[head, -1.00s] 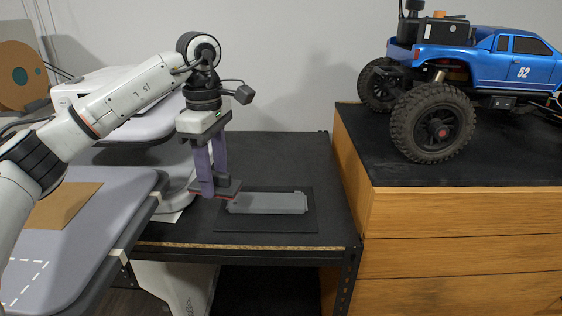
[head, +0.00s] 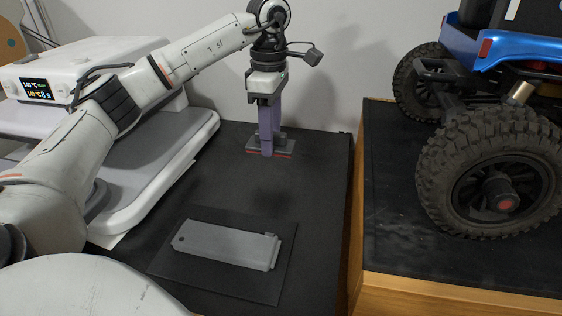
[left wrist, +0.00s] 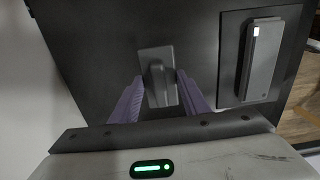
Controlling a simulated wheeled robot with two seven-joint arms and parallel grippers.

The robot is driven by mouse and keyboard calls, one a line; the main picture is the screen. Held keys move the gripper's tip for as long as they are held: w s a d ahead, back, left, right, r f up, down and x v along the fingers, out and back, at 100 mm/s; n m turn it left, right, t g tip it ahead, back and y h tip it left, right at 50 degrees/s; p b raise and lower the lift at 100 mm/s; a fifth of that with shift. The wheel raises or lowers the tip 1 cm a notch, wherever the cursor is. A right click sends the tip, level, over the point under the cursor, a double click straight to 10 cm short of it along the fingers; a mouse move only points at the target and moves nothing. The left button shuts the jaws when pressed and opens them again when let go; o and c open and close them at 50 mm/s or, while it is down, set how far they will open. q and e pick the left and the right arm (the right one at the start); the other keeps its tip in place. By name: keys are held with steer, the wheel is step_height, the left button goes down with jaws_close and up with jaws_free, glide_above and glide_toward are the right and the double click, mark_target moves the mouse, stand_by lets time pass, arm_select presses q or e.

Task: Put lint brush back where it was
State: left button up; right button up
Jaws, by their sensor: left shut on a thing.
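The lint brush is a flat dark grey piece with a red underside edge. In the head view the lint brush (head: 283,147) is upright at the back of the black table, base down, at or just above the surface; I cannot tell which. My left gripper (head: 266,144), with purple fingers, points straight down and is shut on its raised handle. In the left wrist view the lint brush (left wrist: 157,57) shows its rectangular base and central handle between the fingertips (left wrist: 157,88). My right gripper is not in view.
A grey flat device (head: 225,243) lies on a dark mat (head: 180,270) at the table front. A white heat press (head: 150,190) stands left. A wooden cabinet (head: 440,290) with a blue crawler (head: 485,175) stands right. The table (head: 325,190) around the brush is clear.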

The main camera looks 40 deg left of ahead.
mark_target(271, 176)
arm_select(q)
steer(key=f, duration=0.3)
steer(key=shift+s, duration=0.25)
steer(key=shift+w+f, duration=0.1)
steer(key=shift+f, duration=2.1)
steer(key=shift+f, duration=0.15)
steer(key=o, duration=1)
step_height(271, 176, up, 12)
steer(key=shift+r+p, duration=0.2)
steer(key=shift+p, duration=0.1)
